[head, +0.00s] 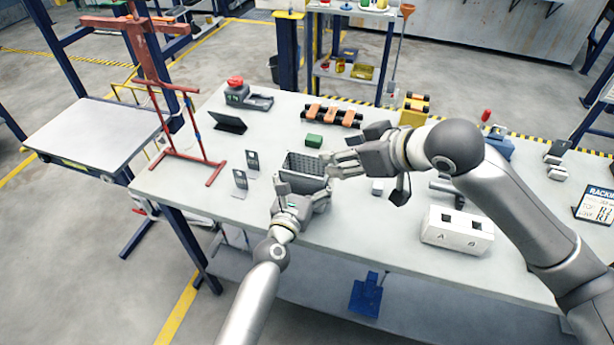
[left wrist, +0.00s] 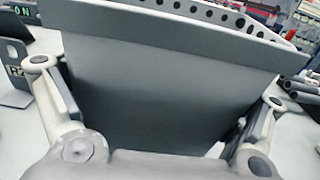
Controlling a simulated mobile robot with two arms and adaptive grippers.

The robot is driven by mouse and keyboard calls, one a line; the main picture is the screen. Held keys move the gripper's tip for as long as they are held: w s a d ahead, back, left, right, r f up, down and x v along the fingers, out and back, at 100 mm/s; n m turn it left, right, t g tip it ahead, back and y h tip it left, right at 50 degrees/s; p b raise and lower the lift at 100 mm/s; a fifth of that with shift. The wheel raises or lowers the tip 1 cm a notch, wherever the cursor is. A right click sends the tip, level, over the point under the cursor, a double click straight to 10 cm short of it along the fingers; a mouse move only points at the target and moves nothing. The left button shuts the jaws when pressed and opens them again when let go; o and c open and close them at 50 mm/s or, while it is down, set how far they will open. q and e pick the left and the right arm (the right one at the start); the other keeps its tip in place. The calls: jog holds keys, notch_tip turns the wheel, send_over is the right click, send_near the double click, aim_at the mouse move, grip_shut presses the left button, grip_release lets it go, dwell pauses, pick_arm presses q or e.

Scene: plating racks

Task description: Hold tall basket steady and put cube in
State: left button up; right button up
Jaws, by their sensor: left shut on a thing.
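The tall grey basket (head: 304,182) stands on the table, with a perforated wall visible inside. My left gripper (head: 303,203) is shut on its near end. In the left wrist view the basket (left wrist: 160,75) fills the middle, with a finger at each side and holes along its far rim. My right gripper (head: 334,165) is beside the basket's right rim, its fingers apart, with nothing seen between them. A small green block (head: 314,141), probably the cube, lies on the table just behind the basket. The basket's floor is hidden in both views.
The table (head: 200,200) also bears a red rack frame (head: 185,155), small dark stands (head: 240,180), a tablet (head: 228,122) and a box with a red button (head: 240,92). Orange-and-black parts (head: 332,115) lie behind, and a white block marked A and B (head: 457,230) stands right.

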pick_arm(q)
jog(key=shift+s+f, duration=0.1)
jog(key=shift+f, duration=0.25)
jog(key=o, duration=0.8)
jog(key=shift+r, duration=0.1)
